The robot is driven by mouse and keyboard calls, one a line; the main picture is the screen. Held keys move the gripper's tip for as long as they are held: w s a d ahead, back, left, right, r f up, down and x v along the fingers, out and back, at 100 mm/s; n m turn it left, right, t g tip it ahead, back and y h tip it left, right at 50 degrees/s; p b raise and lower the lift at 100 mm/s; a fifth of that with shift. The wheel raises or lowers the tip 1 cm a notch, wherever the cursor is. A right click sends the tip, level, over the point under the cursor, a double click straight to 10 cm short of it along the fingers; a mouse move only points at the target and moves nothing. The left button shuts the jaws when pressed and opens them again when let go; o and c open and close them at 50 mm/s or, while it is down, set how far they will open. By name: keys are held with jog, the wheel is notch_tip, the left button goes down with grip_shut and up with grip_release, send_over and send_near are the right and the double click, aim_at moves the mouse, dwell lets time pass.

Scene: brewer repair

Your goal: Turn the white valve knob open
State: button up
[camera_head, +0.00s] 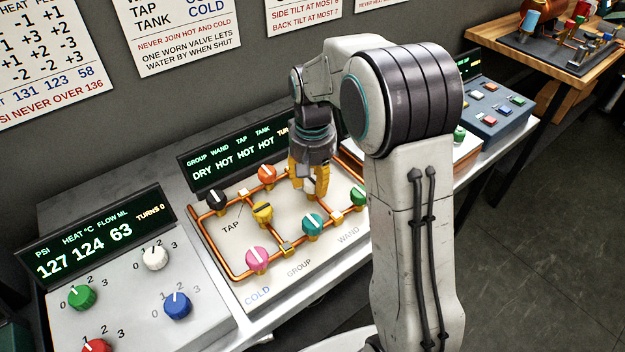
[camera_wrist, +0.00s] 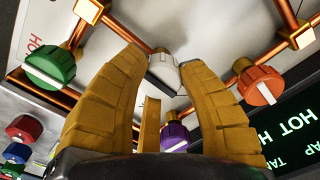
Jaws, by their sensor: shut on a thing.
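The white valve knob (camera_wrist: 163,68) sits on the copper pipework of the valve board (camera_head: 284,233). In the wrist view it is between the tips of my gripper (camera_wrist: 162,80), and a dark band crosses its near side. In the head view my gripper (camera_head: 308,188) points down at the board's upper right part with its yellow fingers closed around the white knob, which they mostly hide. The display (camera_head: 232,150) behind the board reads group dry, wand hot, tap hot and tank hot. Its turns reading is partly hidden by my gripper.
Nearby valve knobs are orange (camera_head: 267,175), black (camera_head: 216,199), yellow (camera_head: 263,212), teal (camera_head: 313,223), pink (camera_head: 257,258) and green (camera_head: 358,196). A purple knob (camera_wrist: 174,137) shows in the wrist view. The left dial panel has another white knob (camera_head: 155,257); its display (camera_head: 93,235) reads turns 0.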

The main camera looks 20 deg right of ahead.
aim_at(312, 179)
jog(key=shift+w, duration=0.1)
dwell(0.5)
jog(key=o, duration=1.2)
notch_tip(312, 179, up, 12)
jog(key=shift+w, duration=0.1)
dwell(0.4)
